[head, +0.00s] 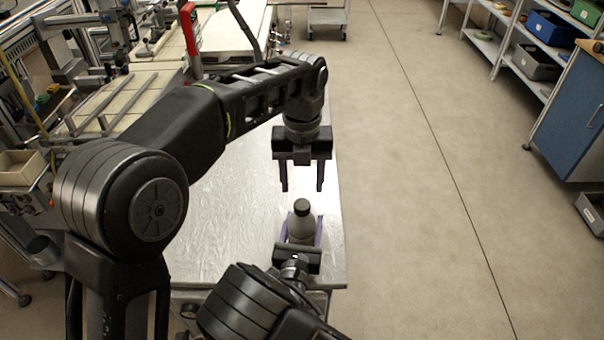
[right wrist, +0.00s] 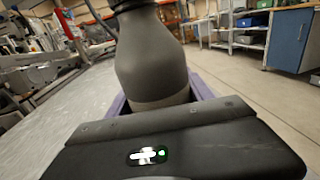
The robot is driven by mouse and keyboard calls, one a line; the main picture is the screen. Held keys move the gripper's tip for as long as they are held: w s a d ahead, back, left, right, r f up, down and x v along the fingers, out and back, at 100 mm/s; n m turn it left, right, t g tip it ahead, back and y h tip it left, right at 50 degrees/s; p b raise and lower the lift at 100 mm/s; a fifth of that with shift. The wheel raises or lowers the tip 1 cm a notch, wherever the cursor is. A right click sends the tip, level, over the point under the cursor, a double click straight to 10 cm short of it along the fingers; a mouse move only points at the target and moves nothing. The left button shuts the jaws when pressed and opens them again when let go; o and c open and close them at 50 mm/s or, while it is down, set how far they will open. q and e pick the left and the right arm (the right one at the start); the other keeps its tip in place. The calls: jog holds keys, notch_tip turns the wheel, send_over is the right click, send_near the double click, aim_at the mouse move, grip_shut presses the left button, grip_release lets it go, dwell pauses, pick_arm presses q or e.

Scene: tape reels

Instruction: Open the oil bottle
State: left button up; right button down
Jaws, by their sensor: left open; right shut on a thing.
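A grey oil bottle (head: 301,228) with a dark cap (head: 301,206) stands upright near the right edge of the metal table (head: 225,225). My right gripper (head: 302,240) is shut on the lower part of the bottle, with purple fingers on both sides. In the right wrist view the bottle (right wrist: 150,58) rises between the purple fingers; its top is cut off by the frame. The cap is on the bottle in the head view. My left gripper (head: 303,188) is open and empty, fingers pointing down, above and a little beyond the bottle, apart from the cap.
The table's right edge is close to the bottle, with open floor (head: 430,200) beyond. Machinery and a beige bin (head: 22,170) stand at the left. A blue cabinet (head: 568,120) and shelves with bins (head: 537,62) stand at the right.

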aim_at(302, 204)
pick_arm(q)
notch_tip(302, 204, down, 6)
jog(key=shift+f, duration=0.15)
jog(key=shift+c, duration=0.4)
grip_shut()
dwell(0.3)
